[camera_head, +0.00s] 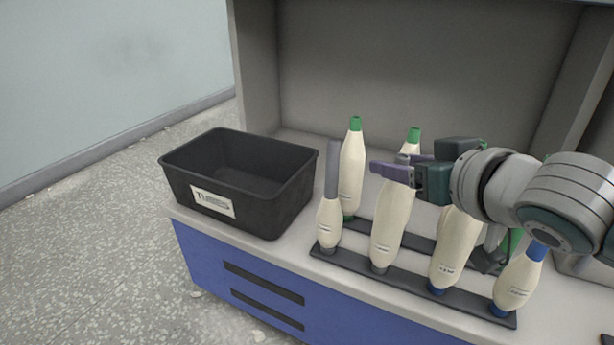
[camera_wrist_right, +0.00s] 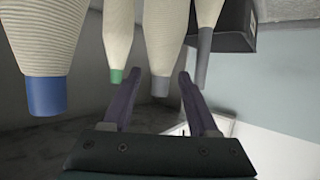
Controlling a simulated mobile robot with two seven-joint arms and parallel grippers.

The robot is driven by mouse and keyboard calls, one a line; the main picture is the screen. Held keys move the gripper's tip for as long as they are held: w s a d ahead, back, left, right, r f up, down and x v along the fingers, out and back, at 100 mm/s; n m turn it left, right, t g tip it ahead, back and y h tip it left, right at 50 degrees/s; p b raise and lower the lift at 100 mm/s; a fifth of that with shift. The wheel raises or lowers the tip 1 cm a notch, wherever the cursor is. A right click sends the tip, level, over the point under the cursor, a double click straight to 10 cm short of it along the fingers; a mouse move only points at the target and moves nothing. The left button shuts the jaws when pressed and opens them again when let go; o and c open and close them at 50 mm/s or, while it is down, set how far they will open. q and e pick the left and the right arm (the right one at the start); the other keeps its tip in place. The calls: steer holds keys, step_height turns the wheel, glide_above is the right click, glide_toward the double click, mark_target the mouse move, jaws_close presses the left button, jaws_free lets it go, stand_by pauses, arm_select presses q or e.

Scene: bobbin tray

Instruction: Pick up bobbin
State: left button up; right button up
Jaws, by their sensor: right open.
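Several cream bobbins stand upright on two dark racks. The front rack (camera_head: 345,262) holds a grey-topped bobbin (camera_head: 330,222) at its left end, a second bobbin (camera_head: 390,228), a blue-based bobbin (camera_head: 455,252) and a blue-topped bobbin (camera_head: 518,284). Behind are green-topped bobbins, one at left (camera_head: 352,170). My right gripper (camera_head: 392,168) is open, pointing left at the top of the second front bobbin. In the right wrist view, which looks upside down, that bobbin's grey tip (camera_wrist_right: 160,86) appears between the open fingers. I cannot tell whether they touch it. My left gripper is not in view.
A black bin (camera_head: 285,205) labelled "TUBES" stands left of the racks and looks empty. Neighbouring bobbins stand close on both sides of the gripper. The blue-fronted bench (camera_head: 205,250) has grey walls at its back and sides.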

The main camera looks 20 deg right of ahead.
steer(key=shift+w+f, duration=0.1)
steer(key=shift+w, duration=0.15)
jaws_close()
stand_by(0.3)
stand_by(0.9)
